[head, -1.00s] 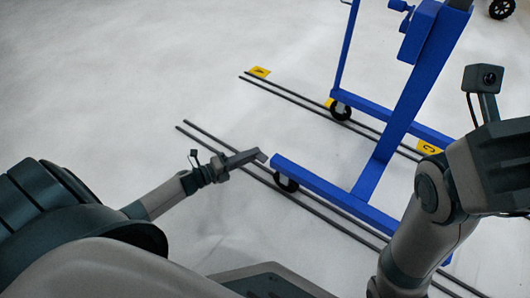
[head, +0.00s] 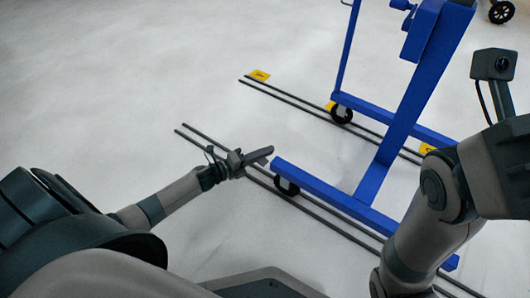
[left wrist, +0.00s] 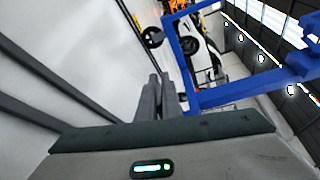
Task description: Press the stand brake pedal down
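The blue stand (head: 395,135) stands on casters over dark floor rails. Its near foot bar ends just right of my left gripper (head: 264,153), with the near caster (head: 287,186) below that end. I cannot make out a separate brake pedal. My left gripper is low, its fingers together and empty, the tips close to the bar end; I cannot tell whether they touch. In the left wrist view the fingers (left wrist: 160,92) lie side by side, left of the blue frame (left wrist: 200,98), with a caster (left wrist: 153,37) beyond. My right arm shows at the right; its gripper is out of view.
Two pairs of dark rails run diagonally along the pale floor; the near pair (head: 325,217) passes under the left gripper. Yellow floor markers (head: 260,75) lie by the far pair. Another wheel (head: 502,11) shows at top right. The floor at left is clear.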

